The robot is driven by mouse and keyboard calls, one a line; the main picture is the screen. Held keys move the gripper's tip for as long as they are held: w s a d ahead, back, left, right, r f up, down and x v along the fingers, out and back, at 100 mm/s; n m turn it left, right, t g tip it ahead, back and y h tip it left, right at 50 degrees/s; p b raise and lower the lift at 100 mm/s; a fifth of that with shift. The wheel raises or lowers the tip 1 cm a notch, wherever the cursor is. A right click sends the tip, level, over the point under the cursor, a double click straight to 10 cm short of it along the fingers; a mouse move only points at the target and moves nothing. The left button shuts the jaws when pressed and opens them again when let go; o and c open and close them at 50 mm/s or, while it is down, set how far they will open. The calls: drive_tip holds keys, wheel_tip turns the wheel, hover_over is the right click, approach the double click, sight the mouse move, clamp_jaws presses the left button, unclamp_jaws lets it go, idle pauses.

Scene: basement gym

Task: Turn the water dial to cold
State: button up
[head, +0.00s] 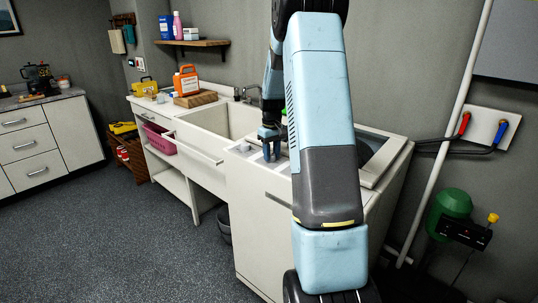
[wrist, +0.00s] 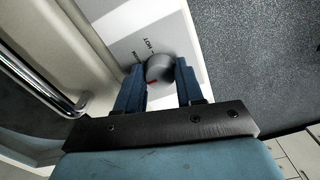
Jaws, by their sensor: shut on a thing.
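The water dial (wrist: 160,66) is a round grey knob with a red mark on its near-left side in the wrist view. It sits on the pale control panel (wrist: 172,28) of the white washing machine (head: 262,205). HOT is printed beside it; a second label nearby is only partly readable, and any further label is hidden. My gripper (head: 271,142) points down at the panel in the head view. In the wrist view its two blue fingers are shut on the dial, one on each side.
A metal tap or bar (wrist: 42,80) lies left in the wrist view. The sink cabinet (head: 200,138) adjoins the machine's left side. Red and blue valves (head: 490,129) are on the right wall. The floor at left is clear.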

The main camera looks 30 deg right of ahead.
sight(272, 154)
drive_tip(key=o, duration=1)
drive_tip(key=shift+o, duration=0.2)
wheel_tip(272, 154, up, 14)
drive_tip(key=shift+f, duration=0.1)
